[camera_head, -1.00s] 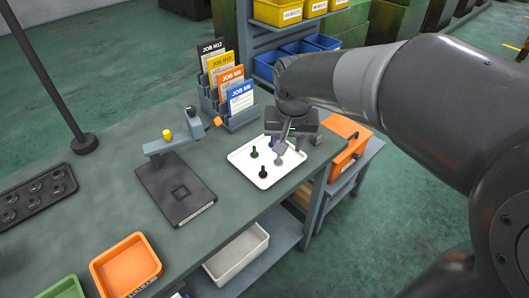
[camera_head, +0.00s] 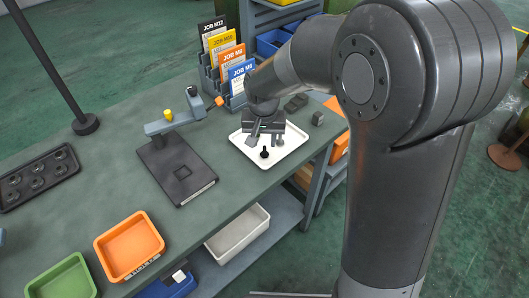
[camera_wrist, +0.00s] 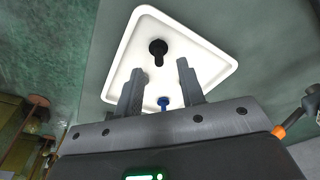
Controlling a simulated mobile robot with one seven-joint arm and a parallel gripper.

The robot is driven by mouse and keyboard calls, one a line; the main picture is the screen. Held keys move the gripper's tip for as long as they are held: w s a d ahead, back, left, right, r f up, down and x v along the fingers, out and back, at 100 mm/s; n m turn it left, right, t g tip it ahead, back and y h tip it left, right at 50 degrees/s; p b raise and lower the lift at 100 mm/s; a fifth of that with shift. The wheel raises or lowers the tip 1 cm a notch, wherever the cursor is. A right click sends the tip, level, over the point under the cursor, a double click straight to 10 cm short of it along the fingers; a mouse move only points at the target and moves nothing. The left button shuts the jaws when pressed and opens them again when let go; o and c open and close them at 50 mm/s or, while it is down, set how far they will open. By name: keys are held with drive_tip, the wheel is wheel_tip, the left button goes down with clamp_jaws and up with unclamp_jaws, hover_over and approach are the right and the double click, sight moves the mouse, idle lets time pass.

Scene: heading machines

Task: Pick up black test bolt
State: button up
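A blue bolt (camera_wrist: 163,102) shows in the same tray, between my fingers and nearer the palm. My gripper (camera_head: 265,141) is over the tray, just behind the black bolt; in the wrist view my gripper (camera_wrist: 160,76) is open with nothing between its fingertips. The green bolt seen earlier is hidden now.
A dark fixture block (camera_head: 177,169) with a grey arm stands left of the tray. Job cards (camera_head: 237,80) stand in a rack behind it. A small dark block (camera_head: 317,118) lies to the right. An orange bin (camera_head: 129,246) is at front left.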

sight(265, 146)
drive_tip(key=f, duration=0.4)
drive_tip(key=shift+w, duration=0.3)
drive_tip(key=shift+c, duration=0.4)
clamp_jaws()
